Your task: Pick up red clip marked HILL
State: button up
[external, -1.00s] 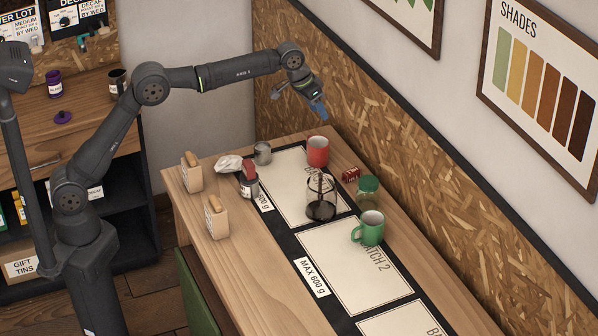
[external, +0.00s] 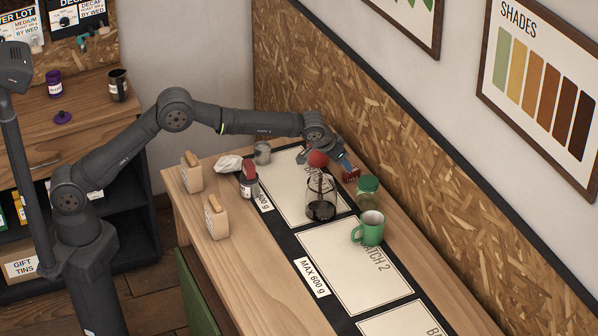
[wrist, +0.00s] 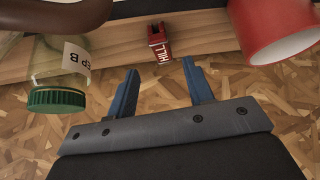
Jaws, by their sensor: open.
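The red clip (wrist: 159,43) marked HILL sits on the wooden table near its wall side, just beyond my fingertips and in line with the gap between them in the wrist view. It also shows in the external view (external: 351,175), partly covered by my fingers. My gripper (wrist: 160,66) is open and empty, with its two blue fingers apart. In the external view my gripper (external: 346,164) is low over the back of the table, close to the clip. Whether the fingertips touch the clip cannot be told.
A red mug (wrist: 272,28) stands close on the right in the wrist view. A green-lidded jar (wrist: 58,75) is on the left. A glass carafe (external: 320,200) and green mug (external: 369,230) stand nearby. The chipboard wall (external: 400,140) runs close behind the clip.

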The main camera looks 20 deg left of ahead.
aim_at(352, 175)
jog(key=shift+x, duration=3.4)
jog(key=shift+w+r, duration=0.1)
jog(key=shift+w, duration=0.1)
grip_shut()
jog(key=shift+r, duration=0.15)
